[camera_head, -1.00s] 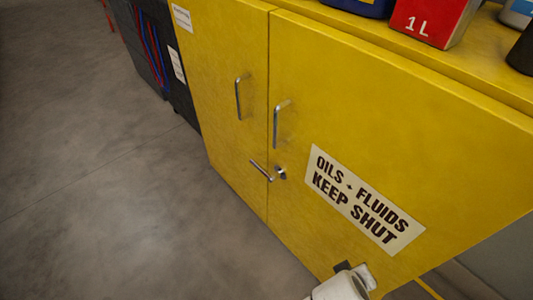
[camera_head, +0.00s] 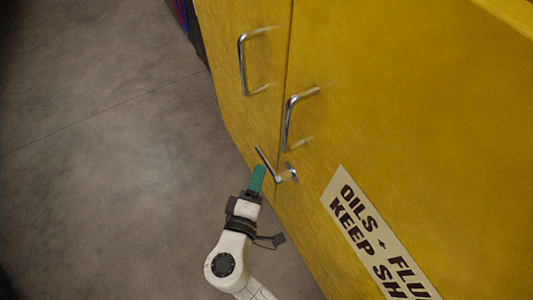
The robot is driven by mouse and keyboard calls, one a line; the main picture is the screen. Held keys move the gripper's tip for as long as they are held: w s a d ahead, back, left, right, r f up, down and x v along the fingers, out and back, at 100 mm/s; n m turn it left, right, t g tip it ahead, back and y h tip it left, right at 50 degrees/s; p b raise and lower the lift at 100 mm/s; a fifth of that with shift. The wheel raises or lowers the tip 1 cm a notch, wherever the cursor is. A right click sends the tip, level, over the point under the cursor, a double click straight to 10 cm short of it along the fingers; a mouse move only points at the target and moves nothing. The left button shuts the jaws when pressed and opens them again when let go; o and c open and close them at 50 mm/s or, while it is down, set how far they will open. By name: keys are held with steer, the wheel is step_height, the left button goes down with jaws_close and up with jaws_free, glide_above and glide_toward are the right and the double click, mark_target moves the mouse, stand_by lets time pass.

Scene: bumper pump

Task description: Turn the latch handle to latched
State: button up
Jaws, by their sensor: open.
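The latch handle (camera_head: 267,163) is a small metal lever low on the yellow cabinet, near the seam between the two doors. It slants from upper left to lower right, where it meets its round metal mount (camera_head: 291,172) on the right door. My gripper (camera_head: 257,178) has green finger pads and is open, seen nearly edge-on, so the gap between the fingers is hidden. Its tip is just below and left of the lever in the picture. I cannot tell whether it touches the lever. Nothing shows in its grip.
Two upright metal door pulls, the left one (camera_head: 242,65) and the right one (camera_head: 288,120), stick out above the latch. A sign (camera_head: 375,235) is on the right door. The grey floor (camera_head: 110,170) to the left is clear.

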mark_target(265, 157)
steer(key=x, duration=0.7)
jaws_close()
stand_by(0.3)
